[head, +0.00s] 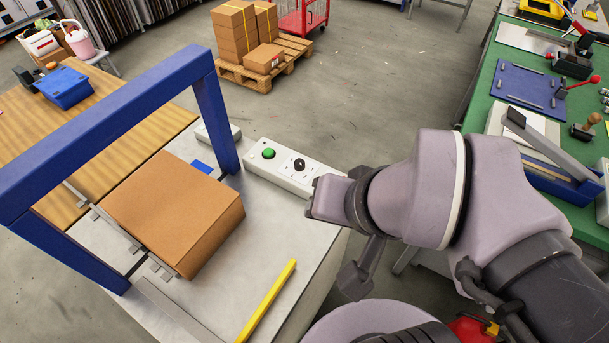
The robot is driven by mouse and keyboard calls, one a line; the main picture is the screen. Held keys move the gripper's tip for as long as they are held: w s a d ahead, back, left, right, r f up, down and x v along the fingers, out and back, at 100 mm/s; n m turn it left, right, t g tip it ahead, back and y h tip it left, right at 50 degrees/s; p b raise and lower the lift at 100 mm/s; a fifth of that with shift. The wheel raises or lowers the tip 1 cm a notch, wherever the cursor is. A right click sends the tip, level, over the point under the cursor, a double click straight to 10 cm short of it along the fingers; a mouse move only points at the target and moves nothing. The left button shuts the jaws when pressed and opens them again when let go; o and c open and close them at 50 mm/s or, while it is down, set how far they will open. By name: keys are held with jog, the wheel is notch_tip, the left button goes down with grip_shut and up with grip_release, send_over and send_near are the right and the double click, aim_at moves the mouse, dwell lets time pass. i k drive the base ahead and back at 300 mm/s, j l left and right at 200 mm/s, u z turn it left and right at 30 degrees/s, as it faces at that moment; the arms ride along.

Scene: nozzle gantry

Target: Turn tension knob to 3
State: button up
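The tension knob (299,164) is a small black knob on the top of a white control box (283,177), to the right of a green button (269,153). Small marks surround the knob, but its numbers and pointer are too small to read. My gripper (341,240) is to the right of and nearer than the box in the picture. Its two grey fingers are spread well apart with nothing between them. It appears apart from the knob. Part of the box's right end is close to the upper finger in the picture.
A blue gantry frame (110,115) spans the machine table left of the control box, over a brown carton (172,205). A yellow bar (267,301) lies at the table's near right. A green workbench (493,92) with tools stands at right.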

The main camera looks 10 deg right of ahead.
aim_at(299, 162)
jog(key=i+l, duration=0.35)
jog(key=l, duration=0.15)
jog(key=i+l+z, duration=0.15)
jog(key=i+l, duration=0.2)
jog(key=l, duration=0.1)
